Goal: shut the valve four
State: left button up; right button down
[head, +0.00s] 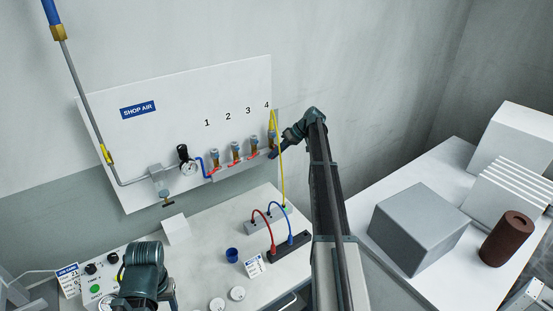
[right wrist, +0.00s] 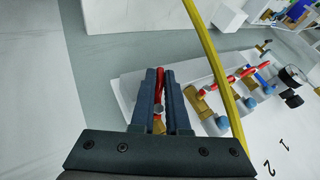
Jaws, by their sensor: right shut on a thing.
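Valve four (head: 271,127) is the rightmost valve on the white wall panel, under the number 4, with a yellow hose (head: 279,170) at it. My right gripper (head: 274,154) reaches it from the right. In the right wrist view its two dark fingers (right wrist: 160,100) are shut on the valve's red handle (right wrist: 161,79), which shows between them. Most of valve four's body is hidden behind the fingers in that view. My left arm shows at the lower left of the head view; its fingertips are not visible.
Valves one (head: 214,157), two (head: 235,149) and three (head: 254,143) stand left of valve four. A gauge (head: 188,168) is further left. The yellow hose (right wrist: 222,75) passes close to the right gripper. A grey box (head: 418,225) and brown cylinder (head: 506,239) sit on the right table.

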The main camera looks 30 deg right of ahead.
pick_arm(q)
notch_tip(320, 180, down, 12)
jog(key=b, duration=1.1)
jog(key=shift+r, duration=0.15)
pick_arm(e)
jog(key=y, duration=0.2)
jog(key=m+y, duration=0.1)
jog(key=y, duration=0.2)
jog(key=a+m+y, duration=0.1)
jog(key=y, duration=0.1)
jog(key=shift+r+t+y, duration=0.3)
jog(key=shift+y, duration=0.1)
pick_arm(q)
jog(key=shift+f+b, duration=0.8)
jog(key=shift+f, duration=0.05)
jog(key=shift+f+b, duration=0.3)
pick_arm(e)
jog(key=shift+a+r+m+y, duration=0.1)
jog(key=shift+r+m+y, duration=0.3)
jog(key=shift+y, duration=0.5)
jog(key=shift+r+t, duration=0.15)
jog(key=shift+t, duration=0.15)
jog(key=c, duration=0.9)
grip_release()
